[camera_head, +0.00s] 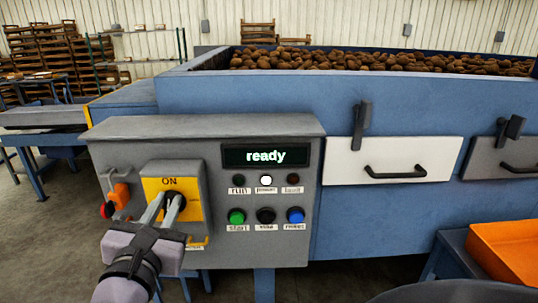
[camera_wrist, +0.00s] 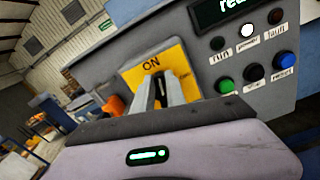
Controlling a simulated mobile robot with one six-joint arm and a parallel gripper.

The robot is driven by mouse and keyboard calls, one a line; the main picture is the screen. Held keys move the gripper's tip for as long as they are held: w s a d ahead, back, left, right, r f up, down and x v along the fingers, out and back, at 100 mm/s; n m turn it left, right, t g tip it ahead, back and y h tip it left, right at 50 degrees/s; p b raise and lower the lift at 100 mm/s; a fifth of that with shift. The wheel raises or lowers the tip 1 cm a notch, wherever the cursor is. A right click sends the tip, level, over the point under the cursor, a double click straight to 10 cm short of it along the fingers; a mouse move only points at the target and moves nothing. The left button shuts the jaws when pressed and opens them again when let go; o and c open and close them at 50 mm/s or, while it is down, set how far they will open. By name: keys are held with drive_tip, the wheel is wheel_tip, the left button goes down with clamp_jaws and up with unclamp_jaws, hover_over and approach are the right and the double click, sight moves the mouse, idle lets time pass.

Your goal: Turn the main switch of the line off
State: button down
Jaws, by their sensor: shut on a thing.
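The main switch is a dark handle on a yellow plate (camera_head: 187,186) marked ON, at the left of the grey control box (camera_head: 222,131). My gripper (camera_head: 172,205) reaches it from the front, with its two metal fingers closed around the switch handle. The fingers hide most of the handle. The yellow plate also shows in the wrist view (camera_wrist: 135,75), with my gripper (camera_wrist: 162,92) at its middle. The display (camera_head: 265,156) reads "ready" and the white lamp below it is lit.
Green, black and blue buttons (camera_head: 266,215) sit right of the switch. A red and orange part (camera_head: 120,194) is on the box's left side. A hopper of potatoes (camera_head: 380,61) stands behind. An orange crate (camera_head: 508,248) is at the lower right.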

sight(185, 203)
drive_tip(key=m+b, duration=0.2)
drive_tip(key=m, duration=0.1)
drive_tip(key=d+f+m+b, duration=0.1)
drive_tip(key=m+b, duration=0.2)
drive_tip(key=m, duration=0.1)
drive_tip(key=m+b, duration=0.2)
drive_tip(key=m, duration=0.1)
drive_tip(key=shift+w+d+f+m+b, duration=0.15)
drive_tip(key=shift+d+f+m+b, duration=0.1)
drive_tip(key=shift+d+m+b, duration=0.15)
drive_tip(key=shift+d+f+m, duration=0.1)
drive_tip(key=shift+f+m, duration=0.15)
drive_tip(key=shift+m, duration=0.8)
drive_tip(key=shift+f+m, duration=0.2)
drive_tip(key=shift+m, duration=0.85)
drive_tip(key=c, duration=1.4)
unclamp_jaws()
drive_tip(key=shift+f, duration=0.1)
drive_tip(key=shift+o, duration=0.2)
